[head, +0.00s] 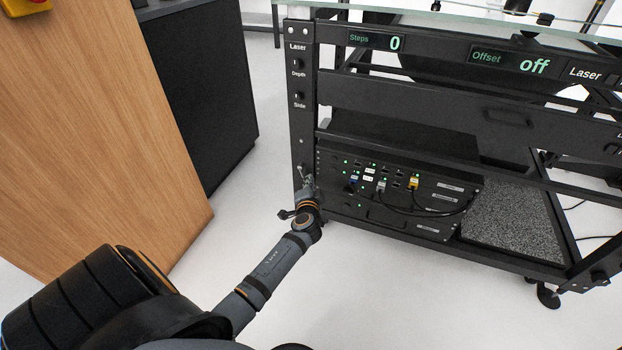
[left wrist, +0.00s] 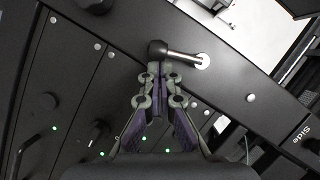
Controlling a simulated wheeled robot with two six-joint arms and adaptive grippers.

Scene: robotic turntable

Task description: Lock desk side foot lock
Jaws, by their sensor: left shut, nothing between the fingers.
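My left gripper (head: 307,180) is at the front left post (head: 303,110) of the black desk frame, low beside the rack panel. In the left wrist view my left gripper (left wrist: 160,68) is shut and empty. Its fingertips lie right at the dark ball end of a short metal lever (left wrist: 182,54) that sticks out from the post. I cannot tell whether they touch it. The lever's silver end is on the right. The desk's left foot is hidden or not distinguishable behind my arm. A right foot (head: 548,295) stands on the floor. My right gripper is not in view.
The rack panel (head: 440,213) with plugged cables and green lights is right of my gripper. A wooden panel (head: 100,130) and a dark cabinet (head: 205,90) stand at the left. White floor (head: 400,290) is free in front of the desk.

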